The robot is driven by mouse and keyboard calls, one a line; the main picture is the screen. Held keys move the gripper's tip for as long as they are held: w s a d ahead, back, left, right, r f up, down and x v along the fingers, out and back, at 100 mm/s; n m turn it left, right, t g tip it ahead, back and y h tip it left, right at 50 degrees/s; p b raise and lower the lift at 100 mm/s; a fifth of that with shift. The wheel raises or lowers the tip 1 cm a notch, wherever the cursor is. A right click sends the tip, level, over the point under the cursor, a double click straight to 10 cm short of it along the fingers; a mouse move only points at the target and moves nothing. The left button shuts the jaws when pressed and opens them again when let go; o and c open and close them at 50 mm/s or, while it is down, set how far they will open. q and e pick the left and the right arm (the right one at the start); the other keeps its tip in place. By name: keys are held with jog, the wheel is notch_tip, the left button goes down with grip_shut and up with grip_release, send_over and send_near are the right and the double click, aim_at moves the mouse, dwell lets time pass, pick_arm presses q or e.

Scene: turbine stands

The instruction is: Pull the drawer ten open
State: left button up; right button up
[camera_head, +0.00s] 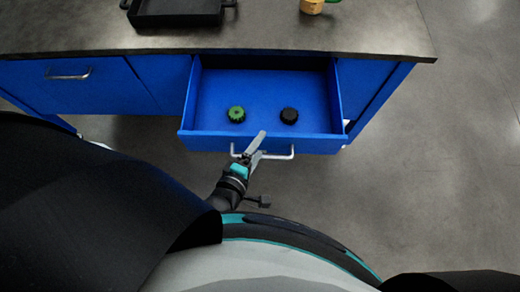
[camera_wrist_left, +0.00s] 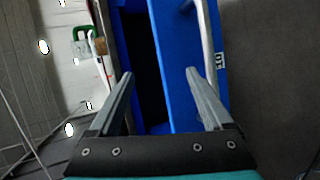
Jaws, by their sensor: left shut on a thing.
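The blue drawer (camera_head: 318,144) stands pulled out from the bench, with its inside in plain view. Its silver bar handle (camera_head: 284,156) runs across the front. The exact contact is hard to see. A small label (camera_wrist_left: 219,60) sits on the front. My right gripper is not in view.
A green knob-like part (camera_head: 236,114) and a black one (camera_head: 289,116) lie in the drawer. Another closed front with handle (camera_head: 69,74) is left. Floor is clear at right.

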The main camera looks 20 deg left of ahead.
pick_arm(q)
jog(key=w+r+t+p, duration=0.2)
jog(key=w+r+p, duration=0.1)
jog(key=r, duration=0.9)
jog(key=shift+w+t, duration=0.3)
jog(key=shift+w, duration=0.45)
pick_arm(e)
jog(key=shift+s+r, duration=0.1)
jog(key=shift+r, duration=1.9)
